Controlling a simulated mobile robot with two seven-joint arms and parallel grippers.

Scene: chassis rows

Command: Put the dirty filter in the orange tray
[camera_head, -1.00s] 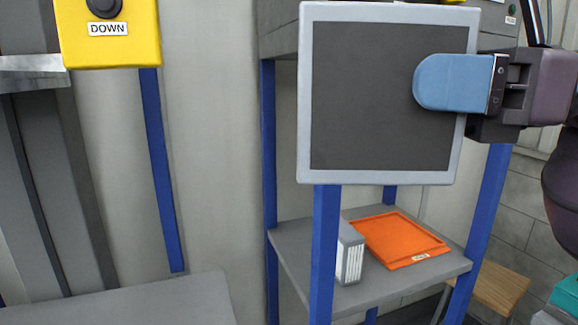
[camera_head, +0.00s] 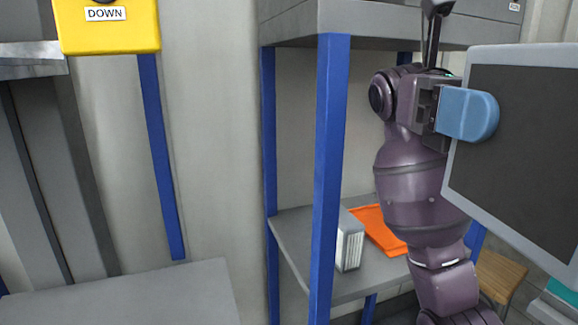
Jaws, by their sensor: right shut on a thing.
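The dirty filter (camera_head: 525,150) is a flat square panel with a dark grey face and a pale frame. It is tilted at the right side of the head view and runs past the right picture edge. My right gripper (camera_head: 466,116), with blue fingers, is shut on its left edge and holds it in the air. The orange tray (camera_head: 374,224) lies on the lower shelf of the rack, left of the held filter. My right arm hides the tray's right part. My left gripper is not in view.
A white slatted block (camera_head: 350,247) stands on the lower shelf (camera_head: 290,228), left of the tray. A blue rack post (camera_head: 329,180) stands in front of the shelf. A yellow box marked DOWN (camera_head: 107,30) is at upper left. A wooden stool (camera_head: 503,275) is at lower right.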

